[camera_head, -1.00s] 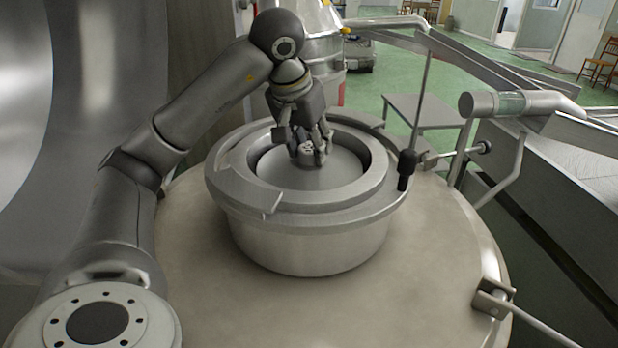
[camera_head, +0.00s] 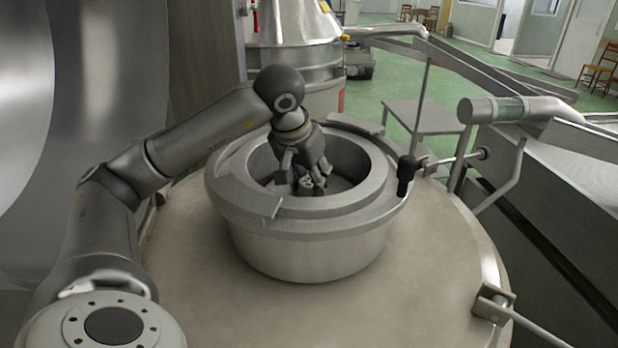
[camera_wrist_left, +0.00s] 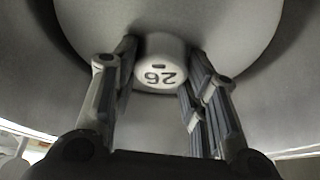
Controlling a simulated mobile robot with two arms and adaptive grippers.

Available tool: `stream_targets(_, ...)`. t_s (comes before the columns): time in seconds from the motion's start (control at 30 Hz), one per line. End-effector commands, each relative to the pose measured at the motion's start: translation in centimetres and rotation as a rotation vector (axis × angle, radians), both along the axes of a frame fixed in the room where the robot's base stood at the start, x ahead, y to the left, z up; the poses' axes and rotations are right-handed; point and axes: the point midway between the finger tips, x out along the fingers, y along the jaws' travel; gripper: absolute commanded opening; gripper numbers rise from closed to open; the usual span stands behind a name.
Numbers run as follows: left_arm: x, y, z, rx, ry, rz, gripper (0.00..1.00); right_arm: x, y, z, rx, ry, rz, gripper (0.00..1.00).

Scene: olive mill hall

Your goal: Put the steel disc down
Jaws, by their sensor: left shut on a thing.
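The steel disc (camera_head: 340,184) is a flat grey plate lying low inside the round steel collar (camera_head: 310,250). In the head view my left gripper (camera_head: 309,183) reaches down into the collar and hides much of the disc. The gripper is shut on this knob. I cannot tell whether the disc's underside touches anything. My right gripper is not in view.
The collar sits on a wide, beige-grey round vessel top (camera_head: 420,270). A black-knobbed lever (camera_head: 406,175) stands close at the collar's right. A clamp (camera_head: 493,302) is at the vessel's right edge. A grey table (camera_head: 425,113) stands behind on the green floor.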

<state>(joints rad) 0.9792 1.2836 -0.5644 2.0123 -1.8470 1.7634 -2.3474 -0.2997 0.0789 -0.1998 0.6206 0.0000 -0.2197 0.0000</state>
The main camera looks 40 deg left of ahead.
Motion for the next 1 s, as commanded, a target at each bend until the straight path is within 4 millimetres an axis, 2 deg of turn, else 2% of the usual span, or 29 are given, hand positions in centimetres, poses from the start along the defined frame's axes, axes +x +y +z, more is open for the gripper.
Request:
stream_targets(0.43, 0.01, 0.02, -1.0, 0.0, -0.002, 0.0, 0.0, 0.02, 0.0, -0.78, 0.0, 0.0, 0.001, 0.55)
stream_targets(0.47, -0.02, 0.01, -1.1, 0.001, 0.001, 0.0, 0.45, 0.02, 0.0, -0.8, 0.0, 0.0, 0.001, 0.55)
stream_targets(0.6, -0.01, 0.01, -1.08, 0.0, 0.001, 0.0, 0.62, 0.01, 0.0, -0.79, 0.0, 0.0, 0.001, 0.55)
stream_targets(1.0, 0.0, -0.01, -0.53, 0.0, 0.0, 0.0, 0.62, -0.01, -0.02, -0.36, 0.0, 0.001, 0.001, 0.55)
